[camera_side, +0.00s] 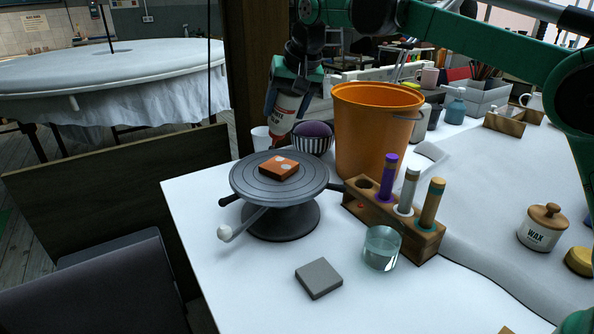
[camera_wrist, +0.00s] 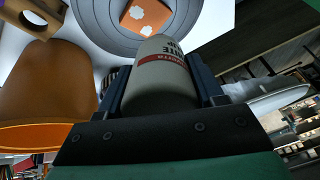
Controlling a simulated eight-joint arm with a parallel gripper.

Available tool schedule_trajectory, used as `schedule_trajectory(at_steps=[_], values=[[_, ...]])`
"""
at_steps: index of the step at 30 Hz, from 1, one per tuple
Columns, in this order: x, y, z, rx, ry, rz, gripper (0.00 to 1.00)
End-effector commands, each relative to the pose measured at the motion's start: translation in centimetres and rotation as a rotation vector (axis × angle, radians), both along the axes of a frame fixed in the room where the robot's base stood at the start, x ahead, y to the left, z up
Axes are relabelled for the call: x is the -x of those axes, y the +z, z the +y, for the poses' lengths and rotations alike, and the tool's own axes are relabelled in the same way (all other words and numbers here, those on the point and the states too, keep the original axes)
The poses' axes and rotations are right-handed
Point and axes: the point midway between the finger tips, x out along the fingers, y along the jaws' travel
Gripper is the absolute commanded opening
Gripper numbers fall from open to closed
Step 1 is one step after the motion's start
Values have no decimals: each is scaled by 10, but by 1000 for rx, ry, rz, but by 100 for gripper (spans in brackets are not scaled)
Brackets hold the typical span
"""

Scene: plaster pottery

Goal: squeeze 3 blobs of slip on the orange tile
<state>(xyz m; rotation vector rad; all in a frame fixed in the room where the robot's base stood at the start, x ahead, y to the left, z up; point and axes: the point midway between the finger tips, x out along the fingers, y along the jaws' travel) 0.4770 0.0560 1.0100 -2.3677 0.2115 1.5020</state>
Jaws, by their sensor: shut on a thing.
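My gripper (camera_side: 288,92) is shut on a white squeeze bottle (camera_side: 284,113) with a red band and dark lettering, which the wrist view also shows between the jaws (camera_wrist: 160,75). In the side view the bottle is tilted, its red lower end down, above and behind the turntable's back edge. The orange tile (camera_side: 270,171) lies flat on the round grey turntable (camera_side: 249,186). Two white blobs (camera_wrist: 137,12) show on the tile in the wrist view, apart from each other. The bottle's nozzle tip cannot be made out clearly.
A striped bowl with a purple sponge (camera_side: 314,130) and a tall orange bucket (camera_side: 365,140) stand close behind the turntable. A wooden rack (camera_side: 425,240) with colored tubes, a glass of water (camera_side: 381,250) and a grey tile (camera_side: 319,278) are in front and right.

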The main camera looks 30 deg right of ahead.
Motion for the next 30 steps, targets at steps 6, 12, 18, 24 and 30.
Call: schedule_trajectory(at_steps=[6,12,18,24,30], values=[[7,-11,14,-12,5,1,46],[6,-20,13,-12,5,2,46],[6,-28,13,-11,4,1,46],[6,-31,13,-11,4,1,46],[6,-31,13,-11,4,1,46]])
